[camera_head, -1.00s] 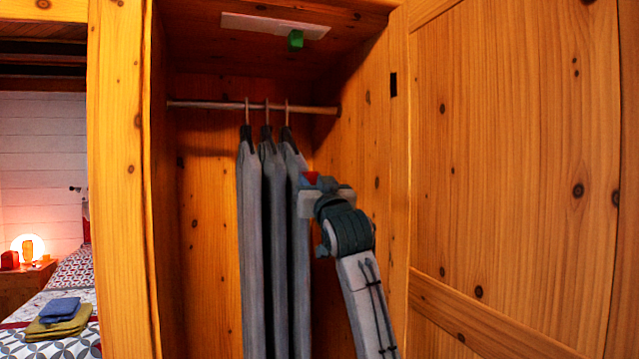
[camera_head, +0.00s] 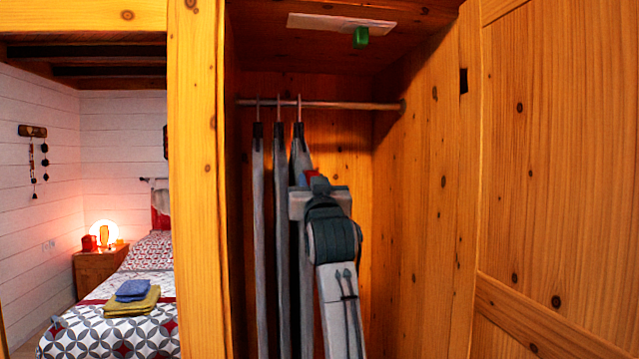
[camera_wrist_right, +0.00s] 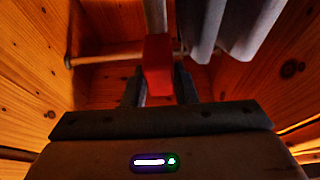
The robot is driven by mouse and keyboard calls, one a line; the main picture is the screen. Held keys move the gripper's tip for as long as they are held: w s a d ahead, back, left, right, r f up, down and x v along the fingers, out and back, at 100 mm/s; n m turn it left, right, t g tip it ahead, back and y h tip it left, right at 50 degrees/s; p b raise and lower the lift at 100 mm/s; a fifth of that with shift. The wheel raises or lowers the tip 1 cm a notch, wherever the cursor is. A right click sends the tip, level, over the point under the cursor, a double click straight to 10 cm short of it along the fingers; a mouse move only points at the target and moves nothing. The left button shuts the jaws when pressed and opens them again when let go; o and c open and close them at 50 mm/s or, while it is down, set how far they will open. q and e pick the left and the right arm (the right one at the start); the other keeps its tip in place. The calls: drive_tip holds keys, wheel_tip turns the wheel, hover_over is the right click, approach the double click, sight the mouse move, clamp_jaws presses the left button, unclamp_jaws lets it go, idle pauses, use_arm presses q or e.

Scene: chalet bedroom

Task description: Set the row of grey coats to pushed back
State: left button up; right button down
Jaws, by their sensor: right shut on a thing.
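Three grey coats (camera_head: 281,240) hang in a row from a rod (camera_head: 345,105) inside an open wooden wardrobe. They hang towards the rod's left end. My right gripper (camera_head: 317,182) is in front of the rightmost coat and covers part of it. In the right wrist view its fingers (camera_wrist_right: 159,84) are shut on a red block (camera_wrist_right: 158,66). A grey strip continues above the block, and grey coats (camera_wrist_right: 235,30) hang at the upper right. The block seems to be attached to the coats, but the join is unclear. My left gripper is not in view.
The wardrobe's right wall (camera_head: 425,200) is bare, with free rod between it and the coats. A white strip (camera_head: 340,24) with a green block (camera_head: 360,38) is on the wardrobe ceiling. A bed (camera_head: 130,290) with folded cloths stands beyond the left post (camera_head: 197,200).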

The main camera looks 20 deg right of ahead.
drive_tip(key=shift+f, duration=0.1)
drive_tip(key=c, duration=1.2)
unclamp_jaws()
drive_tip(key=shift+w+a, duration=0.1)
drive_tip(key=shift+o, duration=0.2)
drive_tip(key=shift+w+a, duration=0.1)
drive_tip(key=shift+a, duration=0.1)
drive_tip(key=b+v, duration=0.4)
drive_tip(key=v, duration=0.6)
drive_tip(key=shift+s, duration=0.4)
drive_tip(key=shift+f, duration=0.15)
